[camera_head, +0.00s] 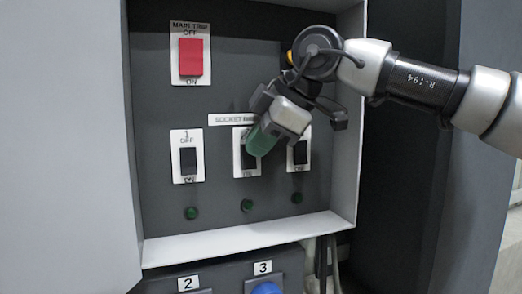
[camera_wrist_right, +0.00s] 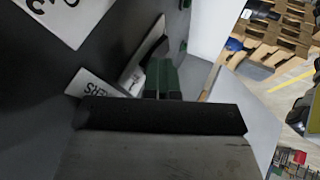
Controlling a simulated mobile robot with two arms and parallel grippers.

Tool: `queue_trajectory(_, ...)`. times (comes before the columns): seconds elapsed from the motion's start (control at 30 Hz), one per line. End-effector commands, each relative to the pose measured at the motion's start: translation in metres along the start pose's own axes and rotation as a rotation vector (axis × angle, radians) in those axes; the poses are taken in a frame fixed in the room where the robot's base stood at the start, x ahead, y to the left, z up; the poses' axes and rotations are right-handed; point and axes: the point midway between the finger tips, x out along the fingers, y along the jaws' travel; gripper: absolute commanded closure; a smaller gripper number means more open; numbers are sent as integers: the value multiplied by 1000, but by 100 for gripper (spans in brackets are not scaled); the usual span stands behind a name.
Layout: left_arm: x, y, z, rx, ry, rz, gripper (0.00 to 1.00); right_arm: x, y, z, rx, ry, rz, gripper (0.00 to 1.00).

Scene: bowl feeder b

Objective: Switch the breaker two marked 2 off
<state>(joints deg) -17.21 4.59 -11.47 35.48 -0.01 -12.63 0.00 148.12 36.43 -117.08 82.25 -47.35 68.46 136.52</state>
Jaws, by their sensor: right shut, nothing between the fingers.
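Breaker two (camera_head: 246,162) is the middle of three black rocker switches on white plates in the grey panel. Its upper part and its number are hidden behind my right gripper. My right gripper (camera_head: 260,144) is shut and empty, its green fingertips in front of that switch, seemingly at or very near it. I cannot tell whether they touch. In the right wrist view the green fingers (camera_wrist_right: 163,80) are together beside a white plate with a dark edge (camera_wrist_right: 145,62). My left gripper is not in view.
Breaker 1 (camera_head: 188,160) is to the left and another breaker (camera_head: 300,152) to the right. A red main switch (camera_head: 190,57) is above. Green lamps (camera_head: 247,205) sit below. The cabinet's side wall (camera_head: 347,130) and bottom ledge (camera_head: 245,238) stick out around the panel.

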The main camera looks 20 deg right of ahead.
Motion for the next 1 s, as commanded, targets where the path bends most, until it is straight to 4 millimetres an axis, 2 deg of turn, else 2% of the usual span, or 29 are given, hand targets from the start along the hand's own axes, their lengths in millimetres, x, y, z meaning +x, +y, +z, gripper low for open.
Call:
queue_trajectory(0.27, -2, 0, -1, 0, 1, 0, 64, 0, 0, 0, 0, -2, -2, 100)
queue_trajectory(0.63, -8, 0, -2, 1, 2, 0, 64, -12, 6, -7, 0, -1, 0, 100)
queue_trajectory(1.0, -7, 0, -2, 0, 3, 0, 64, -12, 6, -7, -1, -2, -2, 100)
